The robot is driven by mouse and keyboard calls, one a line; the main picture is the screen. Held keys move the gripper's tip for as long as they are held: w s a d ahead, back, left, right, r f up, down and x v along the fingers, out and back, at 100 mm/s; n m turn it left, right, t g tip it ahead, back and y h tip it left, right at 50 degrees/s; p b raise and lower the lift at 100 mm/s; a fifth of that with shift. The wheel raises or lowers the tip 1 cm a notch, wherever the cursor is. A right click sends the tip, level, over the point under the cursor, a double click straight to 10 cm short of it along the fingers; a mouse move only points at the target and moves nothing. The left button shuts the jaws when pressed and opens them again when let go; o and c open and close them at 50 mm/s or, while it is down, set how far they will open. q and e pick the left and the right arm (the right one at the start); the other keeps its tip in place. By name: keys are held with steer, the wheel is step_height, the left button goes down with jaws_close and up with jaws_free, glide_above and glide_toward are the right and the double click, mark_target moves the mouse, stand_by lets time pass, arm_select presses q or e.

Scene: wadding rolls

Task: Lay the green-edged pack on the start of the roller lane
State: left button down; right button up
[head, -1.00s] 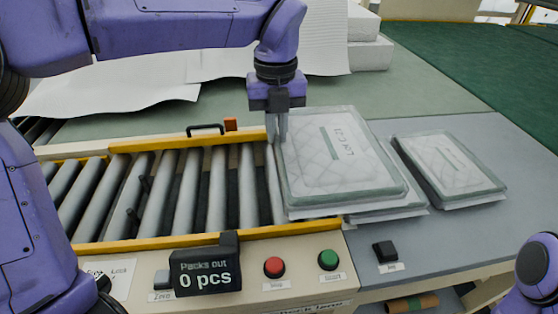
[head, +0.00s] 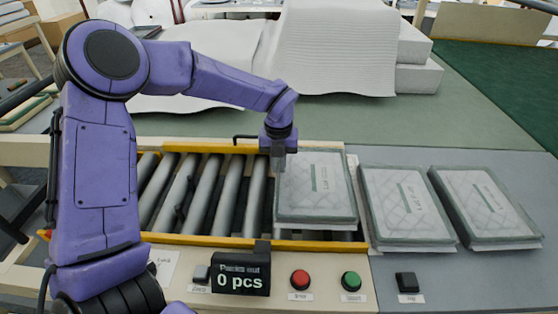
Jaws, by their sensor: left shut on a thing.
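The held pack (head: 317,188) is a flat, clear-wrapped quilted pad with grey-green edges and a green stripe on its label. My left gripper (head: 278,160) is shut on its left edge, near the far corner. The pack lies flat over the right end of the roller lane (head: 208,195), between the yellow rails. I cannot tell whether it touches the rollers or hangs just above them. My right gripper is not in view.
Two similar packs, a middle one (head: 407,205) and a right one (head: 485,205), lie on the grey table to the right. A counter box (head: 241,280) reads 0 pcs, beside a red button (head: 300,280) and a green button (head: 351,281). White wadding sheets (head: 335,50) lie behind.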

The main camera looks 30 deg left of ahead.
arm_select(q)
steer(key=shift+f, duration=0.1)
steer(key=shift+f+b, duration=0.15)
steer(key=shift+b, duration=0.15)
steer(key=shift+f+b, duration=0.3)
steer(key=shift+f, duration=0.1)
steer(key=c, duration=1.2)
jaws_free()
steer(key=shift+r, duration=0.1)
steer(key=shift+o, duration=0.2)
steer(key=shift+r, duration=0.15)
steer(key=shift+r+p, duration=0.6)
steer(key=shift+p, duration=0.15)
step_height(320, 180, up, 12)
steer(key=b, duration=0.2)
steer(key=shift+f, duration=0.15)
